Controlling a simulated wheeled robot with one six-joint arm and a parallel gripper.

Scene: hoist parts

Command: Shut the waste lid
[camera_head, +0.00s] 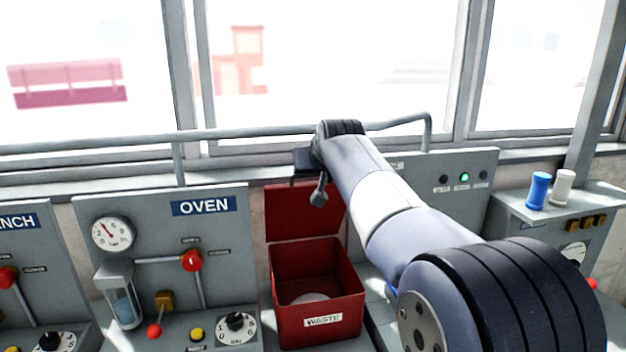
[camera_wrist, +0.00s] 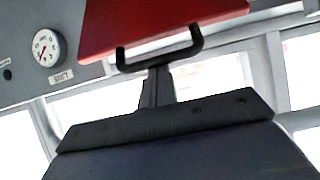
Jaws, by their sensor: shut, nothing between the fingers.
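The red waste bin (camera_head: 318,300) stands on the console with a white "WASTE" label on its front. Its red lid (camera_head: 290,215) is open and stands up at the back of the bin. Some pale round thing lies inside. My gripper (camera_head: 319,196) is in front of the lid's right part, above the bin opening. In the wrist view, my gripper (camera_wrist: 158,75) is shut and empty, close to the red lid (camera_wrist: 150,20). A dark U-shaped bar (camera_wrist: 160,57) shows between the fingers and the lid; I cannot tell whether they touch.
The oven panel (camera_head: 150,225) with gauge, levers and dial stands left of the bin. A grey rail (camera_head: 250,133) runs behind, below the windows. A panel with a green light (camera_head: 464,177) is at right, partly behind my arm. Blue and white cylinders (camera_head: 539,190) stand far right.

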